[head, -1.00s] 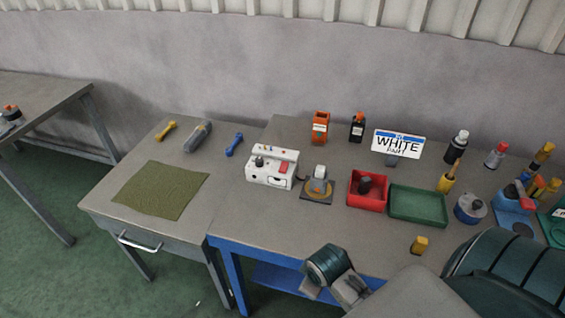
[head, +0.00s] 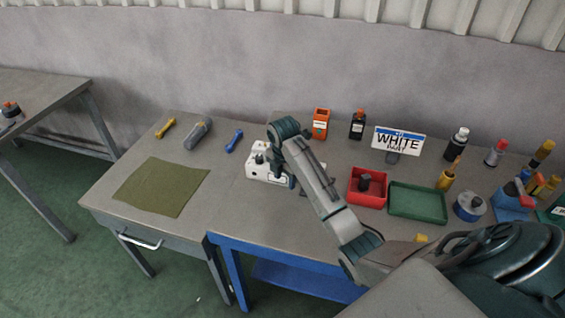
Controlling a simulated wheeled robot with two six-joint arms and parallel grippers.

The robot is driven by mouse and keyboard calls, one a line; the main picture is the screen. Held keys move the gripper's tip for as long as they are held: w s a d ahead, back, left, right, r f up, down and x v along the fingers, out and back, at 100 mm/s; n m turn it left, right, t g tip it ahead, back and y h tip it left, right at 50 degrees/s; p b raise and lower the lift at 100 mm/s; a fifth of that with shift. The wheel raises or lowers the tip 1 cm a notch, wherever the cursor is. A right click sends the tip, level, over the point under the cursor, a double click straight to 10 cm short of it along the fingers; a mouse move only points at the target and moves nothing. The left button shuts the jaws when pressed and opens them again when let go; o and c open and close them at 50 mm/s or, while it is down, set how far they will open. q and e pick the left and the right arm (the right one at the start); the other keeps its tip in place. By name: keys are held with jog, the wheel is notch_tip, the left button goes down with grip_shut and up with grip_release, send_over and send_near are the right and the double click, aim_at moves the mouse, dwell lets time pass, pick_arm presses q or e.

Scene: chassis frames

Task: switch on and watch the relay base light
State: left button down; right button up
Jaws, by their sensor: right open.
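A white box (head: 257,172) with a dark knob on its top stands near the middle of the bench. My right arm reaches over from the lower right, and its wrist hangs above the box's right part. My right gripper (head: 291,181) points down at the box's right side, where the red switch was seen earlier; it is open, and its fingers are mostly covered by the arm. I cannot tell whether it touches the box. The red switch and the grey base with a yellow ring are hidden behind my arm. No lit light can be made out.
A red tray (head: 354,200) with a dark part and a green tray (head: 418,219) lie right of my arm. A green mat (head: 160,188) lies on the left table.

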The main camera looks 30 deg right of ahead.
jog(key=w+d+r+n, duration=0.1)
jog(key=w+r+n, duration=0.1)
jog(key=w+d+r+n+b, duration=0.1)
jog(key=w+r+n, duration=0.1)
jog(key=w+d+r+n+b, duration=0.1)
jog(key=w+d, duration=0.1)
jog(key=w, duration=0.1)
jog(key=shift+w+r+n+g+y, duration=0.1)
jog(key=shift+r+n+g+y, duration=0.2)
jog(key=shift+r+n+y, duration=0.1)
jog(key=shift+f+p, duration=0.55)
jog(key=shift+p, duration=0.25)
notch_tip(320, 180, down, 5)
jog(key=shift+a+f+p, duration=0.1)
jog(key=shift+p, duration=0.65)
jog(key=shift+f, duration=0.55)
jog(key=shift+c, duration=0.3)
